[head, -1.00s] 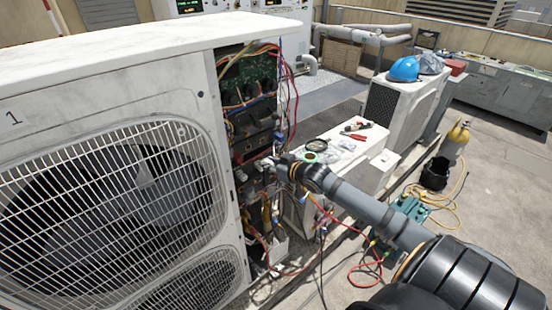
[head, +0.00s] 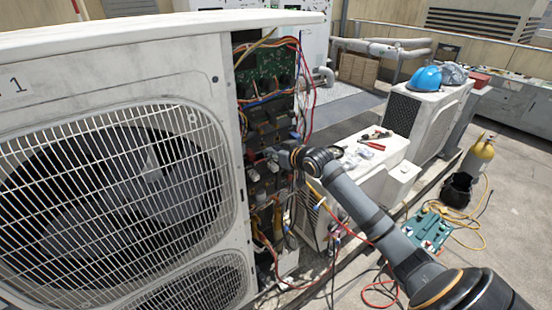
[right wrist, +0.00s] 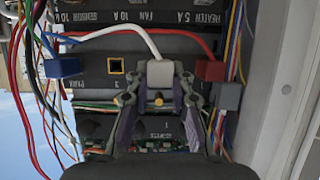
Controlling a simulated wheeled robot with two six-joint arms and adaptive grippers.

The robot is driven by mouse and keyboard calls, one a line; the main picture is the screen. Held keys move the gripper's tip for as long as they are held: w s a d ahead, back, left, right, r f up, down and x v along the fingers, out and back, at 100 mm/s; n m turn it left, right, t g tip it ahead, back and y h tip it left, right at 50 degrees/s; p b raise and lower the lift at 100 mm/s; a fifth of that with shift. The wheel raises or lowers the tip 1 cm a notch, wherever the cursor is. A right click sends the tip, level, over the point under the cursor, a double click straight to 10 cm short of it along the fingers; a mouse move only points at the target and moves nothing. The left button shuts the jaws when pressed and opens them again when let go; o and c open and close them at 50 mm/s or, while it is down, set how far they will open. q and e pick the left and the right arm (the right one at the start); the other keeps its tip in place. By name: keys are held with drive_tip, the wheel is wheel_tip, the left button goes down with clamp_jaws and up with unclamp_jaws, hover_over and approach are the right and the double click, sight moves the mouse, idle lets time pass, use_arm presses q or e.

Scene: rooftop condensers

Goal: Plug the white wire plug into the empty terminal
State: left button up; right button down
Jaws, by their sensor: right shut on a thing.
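In the right wrist view the white plug (right wrist: 160,72) sits between the fingertips of my right gripper (right wrist: 161,86), which is shut on it. A white wire arches from it up and to the left. The plug is in front of a dark terminal block (right wrist: 138,88); whether it touches the block I cannot tell. An empty square terminal (right wrist: 116,65) with a brass-coloured rim shows left of the plug. A blue plug (right wrist: 62,67) is farther left and a red plug (right wrist: 210,70) is to the right. In the head view my right gripper (head: 271,156) reaches into the open condenser. My left gripper is out of view.
The large condenser (head: 120,75) fills the left. Loose coloured wires (right wrist: 45,110) hang at the block's left. A grey connector (right wrist: 228,96) is at the right. A low white unit (head: 385,160) with tools stands behind my arm.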

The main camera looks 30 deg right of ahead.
sight(268, 149)
drive_tip(key=shift+r+p, duration=0.1)
drive_tip(key=shift+p, duration=0.3)
idle(0.5)
drive_tip(key=shift+w+a+b, duration=0.15)
drive_tip(key=shift+w+b, duration=0.25)
drive_tip(key=shift+w, duration=1.25)
idle(1.0)
drive_tip(key=shift+w, duration=0.1)
idle(0.4)
drive_tip(key=c, duration=1.1)
unclamp_jaws()
drive_tip(key=v, duration=0.7)
